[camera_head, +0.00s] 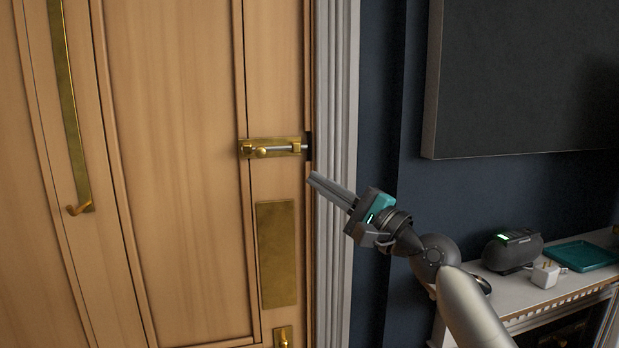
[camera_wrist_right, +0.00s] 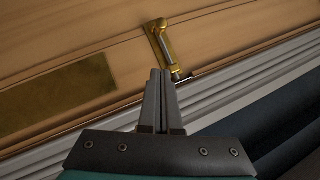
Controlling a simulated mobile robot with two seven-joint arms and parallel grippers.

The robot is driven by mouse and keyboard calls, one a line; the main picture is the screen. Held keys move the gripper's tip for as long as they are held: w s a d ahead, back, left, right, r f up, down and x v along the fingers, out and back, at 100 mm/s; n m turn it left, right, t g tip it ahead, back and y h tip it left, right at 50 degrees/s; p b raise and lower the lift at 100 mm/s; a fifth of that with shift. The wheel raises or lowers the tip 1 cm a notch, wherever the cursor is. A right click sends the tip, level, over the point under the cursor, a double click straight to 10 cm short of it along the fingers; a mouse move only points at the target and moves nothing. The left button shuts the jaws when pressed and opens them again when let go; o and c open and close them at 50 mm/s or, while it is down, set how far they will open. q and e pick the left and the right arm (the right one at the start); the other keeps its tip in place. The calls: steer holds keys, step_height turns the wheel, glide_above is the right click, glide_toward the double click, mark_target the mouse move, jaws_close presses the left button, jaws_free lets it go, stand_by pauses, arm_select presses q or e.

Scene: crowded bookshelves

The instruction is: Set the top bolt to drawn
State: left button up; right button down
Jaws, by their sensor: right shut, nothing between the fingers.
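The bolt (camera_head: 283,148) is a silver rod on a brass plate, fixed flat on the wooden door near its right edge. Its round brass knob (camera_head: 261,152) sits left of the plate's middle. A dark slot shows at the frame beside the rod's right end. The bolt also shows in the wrist view (camera_wrist_right: 168,48), just beyond my fingertips. My right gripper (camera_head: 312,178) is shut and empty, its fingertips below and right of the bolt, apart from the knob. It also shows in the right wrist view (camera_wrist_right: 161,72). My left gripper is not in view.
A brass plate (camera_head: 276,254) and another brass fitting (camera_head: 283,337) lie lower on the door. A long brass handle (camera_head: 70,110) is at left. The grey door frame (camera_head: 336,120) stands beside my fingers. A shelf at right holds a dark device (camera_head: 513,250) and teal tray (camera_head: 580,256).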

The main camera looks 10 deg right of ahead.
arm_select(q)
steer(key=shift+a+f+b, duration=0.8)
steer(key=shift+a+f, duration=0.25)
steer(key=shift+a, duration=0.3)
arm_select(e)
steer(key=shift+s+a+v, duration=0.1)
steer(key=shift+a+v, duration=0.05)
steer(key=shift+v, duration=0.75)
steer(key=shift+s+a+v, duration=0.1)
steer(key=shift+a+v, duration=0.05)
steer(key=shift+v, duration=0.75)
steer(key=shift+s+a+v, duration=0.1)
steer(key=shift+a+v, duration=0.1)
steer(key=shift+v, duration=0.7)
